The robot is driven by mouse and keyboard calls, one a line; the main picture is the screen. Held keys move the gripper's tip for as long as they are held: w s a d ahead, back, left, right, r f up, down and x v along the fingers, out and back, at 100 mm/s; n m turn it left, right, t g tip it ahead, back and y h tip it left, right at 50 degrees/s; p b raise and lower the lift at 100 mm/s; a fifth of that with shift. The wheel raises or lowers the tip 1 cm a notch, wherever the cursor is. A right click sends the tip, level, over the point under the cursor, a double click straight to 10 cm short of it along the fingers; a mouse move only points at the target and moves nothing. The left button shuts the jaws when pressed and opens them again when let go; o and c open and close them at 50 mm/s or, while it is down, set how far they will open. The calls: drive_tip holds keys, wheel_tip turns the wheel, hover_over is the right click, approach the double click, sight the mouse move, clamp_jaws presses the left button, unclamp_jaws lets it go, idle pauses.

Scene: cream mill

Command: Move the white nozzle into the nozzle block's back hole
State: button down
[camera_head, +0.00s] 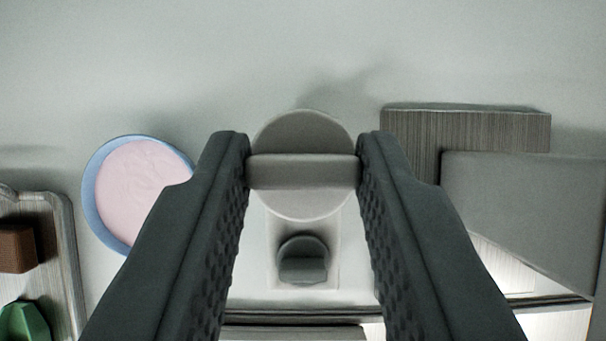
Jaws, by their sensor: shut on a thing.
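My gripper (304,172) is shut on the white nozzle (303,128), which shows as a pale grey round piece with a raised bar across it. The two fingertips press the ends of the bar. A pale block (260,280), which looks like the nozzle block, lies below the nozzle in the picture, between my fingers. A dark round spot (303,260) shows on it; I cannot tell whether it is an open hole or a dark piece seated there. The held nozzle covers the far part of the block, so the back hole is hidden, and so is the nozzle's underside.
A blue bowl (92,190) of pink cream stands at left. A tray (68,250) at far left holds a brown block (16,250) and a green piece (24,322). A striped grey block (470,130) and a grey slab (530,205) stand at right. The far surface is clear.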

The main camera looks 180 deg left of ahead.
sight(303, 208)
drive_tip(key=shift+f, duration=1.8)
wheel_tip(303, 208, down, 6)
drive_tip(key=shift+s, duration=0.15)
idle(3.5)
drive_tip(key=shift+f, duration=0.1)
drive_tip(key=c, duration=1)
unclamp_jaws()
drive_tip(key=shift+r, duration=3.05)
